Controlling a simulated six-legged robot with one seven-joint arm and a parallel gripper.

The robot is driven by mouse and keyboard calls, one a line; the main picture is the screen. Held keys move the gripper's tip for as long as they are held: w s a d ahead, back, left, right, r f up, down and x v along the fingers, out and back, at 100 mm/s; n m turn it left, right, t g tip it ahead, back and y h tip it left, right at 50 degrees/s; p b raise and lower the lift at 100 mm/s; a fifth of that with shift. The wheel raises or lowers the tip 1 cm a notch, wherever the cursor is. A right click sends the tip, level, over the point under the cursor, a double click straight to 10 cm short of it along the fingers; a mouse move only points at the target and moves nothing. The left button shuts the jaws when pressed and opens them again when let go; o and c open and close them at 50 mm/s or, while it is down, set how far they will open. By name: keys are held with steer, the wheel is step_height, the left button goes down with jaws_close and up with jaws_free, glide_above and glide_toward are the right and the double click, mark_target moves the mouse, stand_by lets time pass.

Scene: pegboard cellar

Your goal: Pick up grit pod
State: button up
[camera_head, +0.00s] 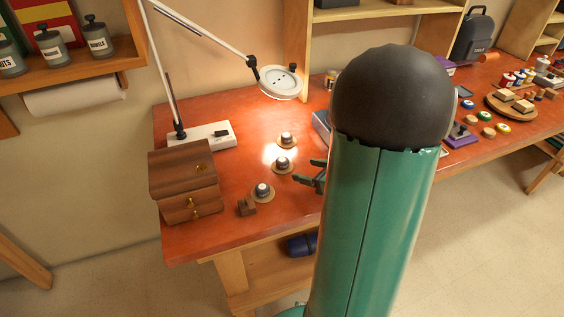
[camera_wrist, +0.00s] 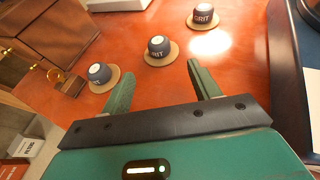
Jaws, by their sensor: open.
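Three small dark pods with pale tops stand upright on round tan discs in a row on the orange-red table. In the wrist view the far pod (camera_wrist: 203,17) reads GRIT. The middle pod (camera_wrist: 158,47) has a partly readable label that looks like GRIT. The label of the near left pod (camera_wrist: 99,73) is too small to read surely. In the head view they are the far pod (camera_head: 285,139), middle pod (camera_head: 282,162) and near pod (camera_head: 262,190). My gripper (camera_head: 308,173) is open and empty, right of the middle pod; its fingers (camera_wrist: 160,70) touch no pod.
A wooden drawer box (camera_head: 184,185) stands left of the pods, with a small brown block (camera_head: 246,206) beside the near pod. A lamp (camera_head: 279,81) hangs over the table from a white base (camera_head: 203,135). My arm hides part of the table on the right.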

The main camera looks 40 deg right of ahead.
mark_target(287, 164)
steer(key=x, duration=0.8)
steer(key=shift+w+a+r, duration=0.1)
steer(key=shift+w+a, duration=0.05)
steer(key=shift+w, duration=0.15)
steer(key=c, duration=1.1)
